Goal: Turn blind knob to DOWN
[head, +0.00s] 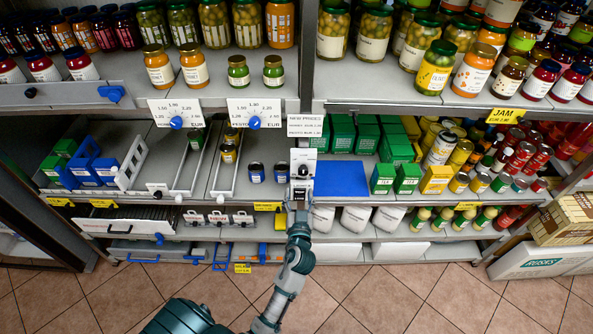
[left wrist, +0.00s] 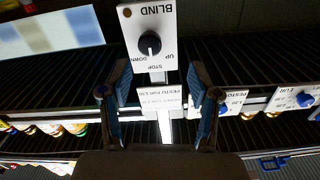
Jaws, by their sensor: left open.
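The blind panel (head: 302,162) is a small white plate on the post between the shelf bays, below a price sign. In the left wrist view it appears upside down, with a black blind knob (left wrist: 150,43) and the words BLIND, STOP and DOWN. I cannot tell clearly where the knob points. My left gripper (head: 300,193) is just below and in front of the panel in the head view. In the left wrist view its two fingers (left wrist: 159,98) are spread apart with nothing held between them; the knob lies beyond their tips. My right gripper is not in view.
The price sign (head: 305,126) hangs above the panel, near the fingers in the wrist view. A blue mat (head: 341,179) and green boxes (head: 382,179) are right of the panel. Dark jars (head: 257,172) stand left. Blue price knobs (head: 254,122) sit on the upper shelf edge.

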